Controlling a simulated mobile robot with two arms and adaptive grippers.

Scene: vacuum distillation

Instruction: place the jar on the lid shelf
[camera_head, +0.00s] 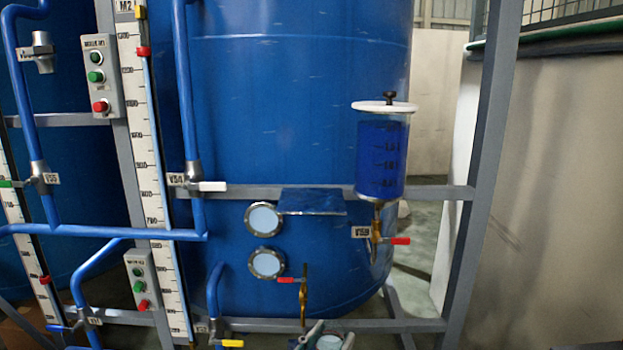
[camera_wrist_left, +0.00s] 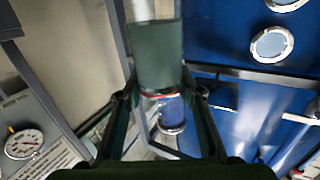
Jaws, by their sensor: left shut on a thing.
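My left gripper (camera_head: 328,336) shows at the bottom edge of the head view, with only its fingertips in the picture. It is shut on the jar (camera_head: 329,343), whose round top shows between the fingertips. In the left wrist view the two fingers (camera_wrist_left: 160,88) close on the jar's grey-green see-through body (camera_wrist_left: 157,55). The lid shelf (camera_head: 312,200) is a small flat blue plate on the frame's crossbar. It looks bare, and my gripper is below it in the picture, apart from it. My right gripper is not in view.
A blue-filled vessel (camera_head: 382,158) with a white lid (camera_head: 385,106) hangs right of the shelf, above a red-handled valve (camera_head: 398,241). A grey post (camera_head: 487,150) stands at the right.

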